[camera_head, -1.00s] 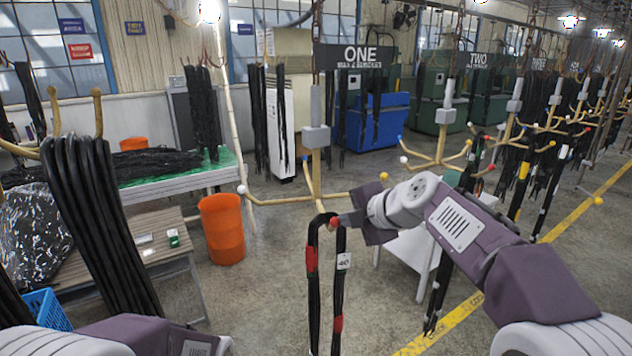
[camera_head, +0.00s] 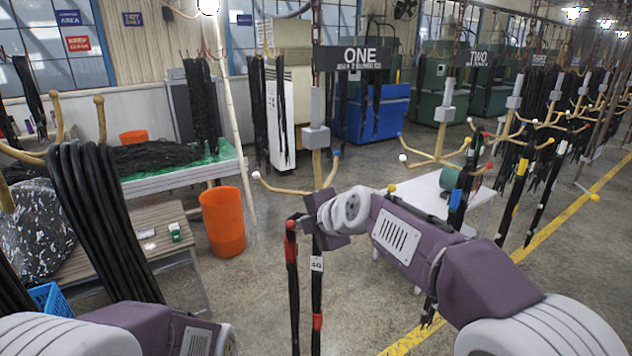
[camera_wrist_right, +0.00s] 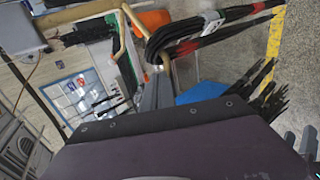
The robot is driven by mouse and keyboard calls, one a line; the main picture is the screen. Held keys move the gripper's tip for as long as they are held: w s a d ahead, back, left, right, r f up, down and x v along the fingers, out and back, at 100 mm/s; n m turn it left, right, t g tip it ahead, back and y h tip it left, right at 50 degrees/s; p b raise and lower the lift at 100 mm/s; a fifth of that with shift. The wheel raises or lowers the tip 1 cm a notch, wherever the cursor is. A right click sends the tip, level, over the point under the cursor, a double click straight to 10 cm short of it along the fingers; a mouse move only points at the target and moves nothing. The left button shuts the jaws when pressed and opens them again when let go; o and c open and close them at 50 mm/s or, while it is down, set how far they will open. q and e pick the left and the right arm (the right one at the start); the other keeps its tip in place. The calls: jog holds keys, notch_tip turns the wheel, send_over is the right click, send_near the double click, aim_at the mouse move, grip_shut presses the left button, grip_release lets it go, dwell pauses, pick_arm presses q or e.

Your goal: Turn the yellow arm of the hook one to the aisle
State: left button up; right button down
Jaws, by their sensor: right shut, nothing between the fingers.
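Hook one hangs under the ONE sign (camera_head: 352,58), with a grey block (camera_head: 315,137) on its post. Its yellow-tipped arm ends in a yellow ball (camera_head: 391,188), just behind my right wrist; the rest of that arm is mostly hidden. The white-tipped arm (camera_head: 285,190) points left and the blue tip (camera_head: 336,155) points back. Black hoses with red bands (camera_head: 317,292) hang at the front, by my gripper. My right gripper (camera_head: 318,218) is shut and empty, close against the hook below its hub; contact is unclear.
An orange bin (camera_head: 222,222) stands left of the hook, beside a wooden bench (camera_head: 150,232). Thick black hoses (camera_head: 100,215) hang at left. A white table (camera_head: 440,190) stands behind my right arm. The yellow floor line (camera_head: 545,243) runs along the right; floor there is open.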

jog(key=a+p, duration=0.1)
jog(key=a, duration=0.2)
jog(key=shift+w+a+r+p, duration=0.1)
jog(key=shift+w+r+p, duration=0.1)
jog(key=shift+p, duration=0.15)
jog(key=a+p, duration=0.2)
notch_tip(320, 180, up, 9)
send_over(291, 221)
jog(key=shift+w+a+f, duration=0.1)
jog(key=shift+w+a, duration=0.15)
jog(key=shift+w, duration=0.2)
jog(key=s+d+b, duration=0.7)
jog(key=s+b, duration=0.1)
jog(key=s, duration=0.1)
jog(key=shift+s+b, duration=0.3)
jog(key=shift+s, duration=0.1)
dwell(0.4)
jog(key=shift+w+f, duration=0.1)
